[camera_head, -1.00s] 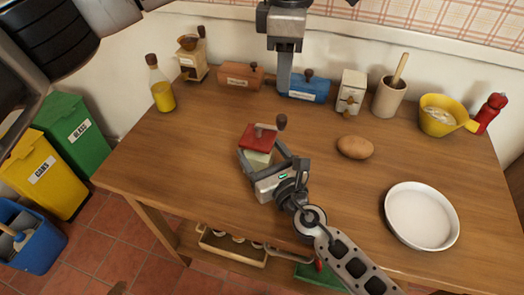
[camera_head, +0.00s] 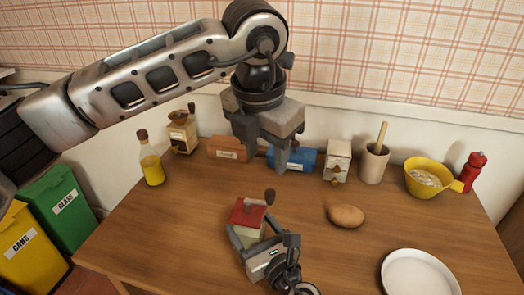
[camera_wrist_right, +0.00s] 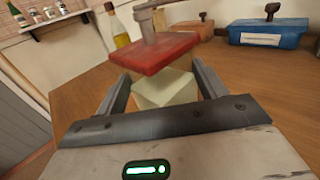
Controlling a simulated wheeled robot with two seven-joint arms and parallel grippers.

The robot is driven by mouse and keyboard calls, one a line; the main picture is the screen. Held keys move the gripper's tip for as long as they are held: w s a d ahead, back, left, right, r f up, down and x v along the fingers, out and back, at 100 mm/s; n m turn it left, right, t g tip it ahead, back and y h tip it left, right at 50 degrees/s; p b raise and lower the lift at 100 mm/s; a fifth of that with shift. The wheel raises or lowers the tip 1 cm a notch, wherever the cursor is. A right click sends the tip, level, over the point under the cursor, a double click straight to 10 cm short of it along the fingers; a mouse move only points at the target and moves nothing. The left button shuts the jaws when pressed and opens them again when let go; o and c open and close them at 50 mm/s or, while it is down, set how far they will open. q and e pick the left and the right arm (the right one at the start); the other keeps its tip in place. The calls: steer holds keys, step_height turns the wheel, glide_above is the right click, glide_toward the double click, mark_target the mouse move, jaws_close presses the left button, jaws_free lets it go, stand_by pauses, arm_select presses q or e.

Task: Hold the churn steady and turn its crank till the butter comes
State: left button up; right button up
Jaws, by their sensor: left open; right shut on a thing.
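The churn (camera_head: 247,213) stands on the table with a red lid and a pale jar. Its crank ends in a dark brown knob (camera_head: 270,196) on the right in the head view. In the right wrist view the red lid (camera_wrist_right: 158,53) and grey crank (camera_wrist_right: 148,22) show above the cream-coloured contents. My right gripper (camera_head: 257,240) is shut on the churn's jar, one finger on each side; its fingers also show in the right wrist view (camera_wrist_right: 163,90). My left gripper (camera_head: 274,156) is open and empty, above and behind the churn, in front of the blue box.
Along the back stand an oil bottle (camera_head: 151,165), a grinder (camera_head: 182,135), an orange-brown box (camera_head: 226,149), the blue box (camera_head: 303,158), a cream mill (camera_head: 337,162), a mortar (camera_head: 374,164) and a yellow bowl (camera_head: 427,178). A potato (camera_head: 346,216) and white dish (camera_head: 418,274) lie right.

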mark_target(269, 192)
arm_select(q)
steer(key=f+n, duration=0.1)
steer(key=f, duration=0.2)
steer(key=w+f+n, duration=0.1)
steer(key=f, duration=0.3)
steer(key=w+d+f+n, duration=0.1)
steer(key=f, duration=0.3)
steer(key=shift+w+n+t, duration=0.15)
steer(key=shift+n+t, duration=0.15)
steer(key=shift+t, duration=0.1)
steer(key=shift+c, duration=0.4)
jaws_close()
